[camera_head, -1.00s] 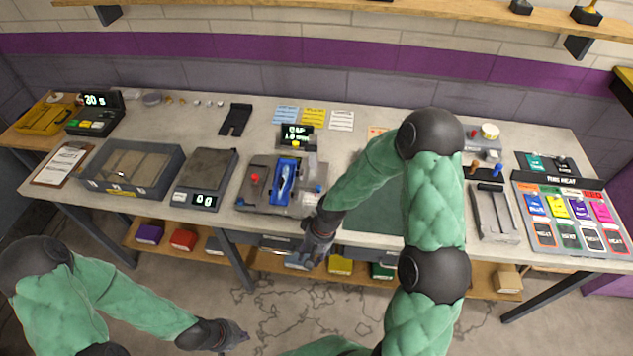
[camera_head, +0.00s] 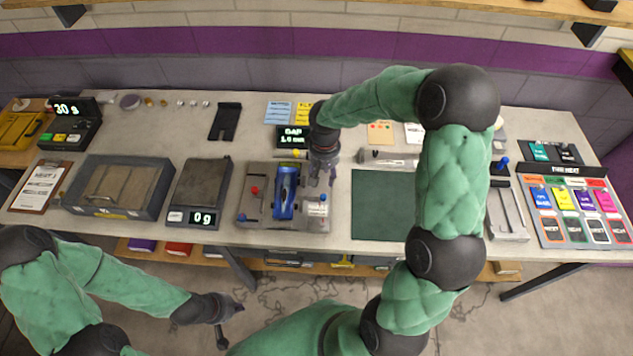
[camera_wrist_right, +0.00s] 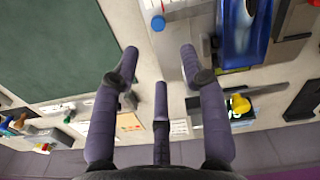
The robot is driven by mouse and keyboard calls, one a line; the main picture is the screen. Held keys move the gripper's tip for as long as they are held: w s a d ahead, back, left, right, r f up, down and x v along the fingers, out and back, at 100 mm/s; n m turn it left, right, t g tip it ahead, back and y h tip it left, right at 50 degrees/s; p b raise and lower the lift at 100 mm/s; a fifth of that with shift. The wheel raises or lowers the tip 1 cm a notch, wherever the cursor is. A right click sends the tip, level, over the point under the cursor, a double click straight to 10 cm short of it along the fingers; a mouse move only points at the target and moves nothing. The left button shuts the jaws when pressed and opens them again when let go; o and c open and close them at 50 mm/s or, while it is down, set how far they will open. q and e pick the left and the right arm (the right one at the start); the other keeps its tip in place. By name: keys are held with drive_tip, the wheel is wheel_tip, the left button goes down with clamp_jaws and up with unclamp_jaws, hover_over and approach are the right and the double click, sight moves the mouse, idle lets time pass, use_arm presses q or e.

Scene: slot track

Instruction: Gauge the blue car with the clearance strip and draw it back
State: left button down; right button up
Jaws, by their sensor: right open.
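The blue car (camera_head: 285,192) sits in the grey gauge fixture (camera_head: 254,203) on the bench. The car shows in part at the top of the right wrist view (camera_wrist_right: 238,30). A thin grey strip with a yellow grip (camera_wrist_right: 239,104), seemingly the clearance strip, lies behind the car; its yellow part also shows in the head view (camera_head: 295,153). My right gripper (camera_head: 322,176) hangs over the bench just right of the fixture's back; in its wrist view (camera_wrist_right: 160,58) its fingers are spread and empty. My left gripper (camera_head: 232,308) is low in front of the bench, its fingers unclear.
A gap display (camera_head: 293,137) stands behind the fixture. A scale (camera_head: 200,190) and a grey-walled tray (camera_head: 152,203) are to its left. A dark green mat (camera_head: 380,205) lies clear to its right. A slotted grey block (camera_head: 507,212) and a card board (camera_head: 585,240) are further right.

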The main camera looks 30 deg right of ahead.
sight(324, 196)
wheel_tip(324, 196, down, 11)
drive_tip(key=shift+s+r+b, duration=0.15)
drive_tip(key=shift+r+b, duration=0.05)
drive_tip(key=shift+b, duration=0.55)
clamp_jaws()
drive_tip(key=shift+d, duration=0.1)
